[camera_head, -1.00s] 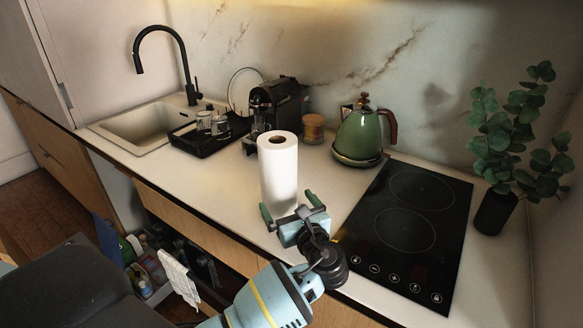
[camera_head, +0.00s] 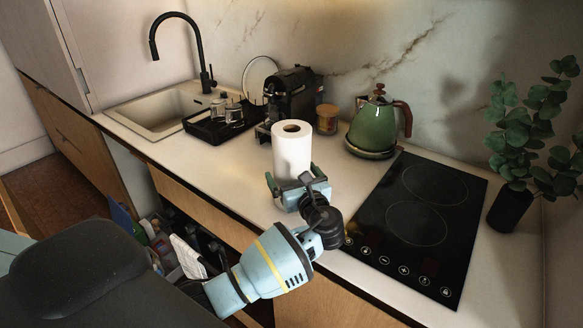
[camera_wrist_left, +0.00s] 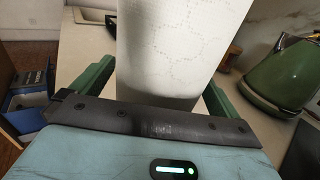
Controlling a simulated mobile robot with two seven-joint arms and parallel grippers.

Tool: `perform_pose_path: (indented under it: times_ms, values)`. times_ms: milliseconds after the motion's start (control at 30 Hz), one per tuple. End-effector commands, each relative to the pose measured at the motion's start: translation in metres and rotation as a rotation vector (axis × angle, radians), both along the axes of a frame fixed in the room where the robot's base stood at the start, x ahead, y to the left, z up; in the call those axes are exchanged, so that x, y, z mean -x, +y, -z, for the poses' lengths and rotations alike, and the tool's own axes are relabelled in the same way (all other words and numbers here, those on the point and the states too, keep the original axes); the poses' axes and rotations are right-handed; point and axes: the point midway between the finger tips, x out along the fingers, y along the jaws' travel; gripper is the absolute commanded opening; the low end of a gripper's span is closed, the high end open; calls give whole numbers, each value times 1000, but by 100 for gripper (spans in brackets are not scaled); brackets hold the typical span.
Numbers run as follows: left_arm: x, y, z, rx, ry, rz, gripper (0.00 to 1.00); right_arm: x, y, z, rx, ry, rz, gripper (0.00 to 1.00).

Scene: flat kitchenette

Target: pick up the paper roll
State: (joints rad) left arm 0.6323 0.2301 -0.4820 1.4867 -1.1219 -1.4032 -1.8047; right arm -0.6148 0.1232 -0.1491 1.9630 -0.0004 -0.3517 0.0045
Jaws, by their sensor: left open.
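The white paper roll (camera_head: 291,152) stands upright on the counter, left of the kettle. It also fills the middle of the left wrist view (camera_wrist_left: 178,50), with its top out of frame. My left gripper (camera_head: 293,178) is low at the front of the roll. Its green fingers are open, one on each side of the roll, and the wrist view shows the roll between them. A narrow gap shows between the right finger and the paper. I cannot tell whether the left finger touches it. The lowest part of the roll is hidden behind the gripper. My right gripper is not in view.
A green kettle (camera_head: 373,128) stands right of the roll, beside a black cooktop (camera_head: 415,215). A coffee machine (camera_head: 291,93), an amber jar (camera_head: 327,119) and a black tray (camera_head: 203,128) with glasses stand behind. The counter front (camera_head: 215,165) left of the roll is clear.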

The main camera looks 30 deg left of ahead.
Motion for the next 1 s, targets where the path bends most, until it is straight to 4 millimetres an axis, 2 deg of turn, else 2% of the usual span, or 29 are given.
perform_pose_path:
  times_ms: [133, 400, 700, 1000]
  values:
    - [-8, 11, 1, 0, 3, 0, 100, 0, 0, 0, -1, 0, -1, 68]
    - [-9, 13, 1, 1, 2, 1, 100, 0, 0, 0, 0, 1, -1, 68]
    - [-9, 12, 1, 1, 2, 1, 61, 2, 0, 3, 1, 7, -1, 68]
    - [-9, 12, -1, 1, 1, 1, 58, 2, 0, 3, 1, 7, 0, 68]
